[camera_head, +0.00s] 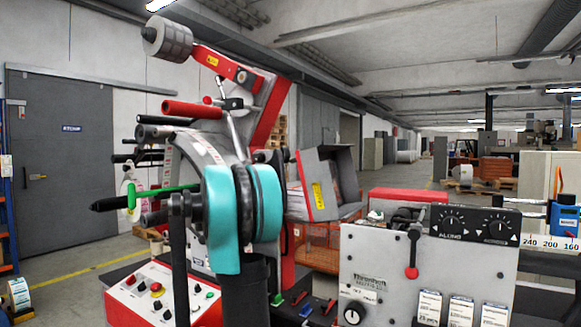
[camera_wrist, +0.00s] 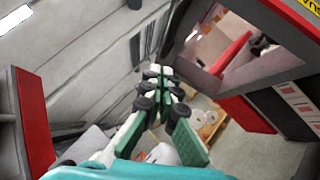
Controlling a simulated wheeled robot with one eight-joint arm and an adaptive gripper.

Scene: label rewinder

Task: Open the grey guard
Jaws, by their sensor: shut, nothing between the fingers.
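The grey guard (camera_head: 344,178) looks like a box-shaped hood with a red front edge and a yellow label. It stands in the middle of the head view, right of my teal arm joint. My gripper (camera_wrist: 160,74) shows in the wrist view with green fingers and black joints. Its fingertips are together with nothing between them. They are in front of a grey wall-like surface and apart from the red-edged panels at either side. I cannot tell which panel in the wrist view belongs to the guard. In the head view my arm hides part of the machine.
A control box with a red lever (camera_head: 412,255) and dials stands at the right. A red and white button panel (camera_head: 160,295) is at the lower left. Rollers and a red arm (camera_head: 225,65) rise behind my arm. A grey door (camera_head: 62,165) is far left.

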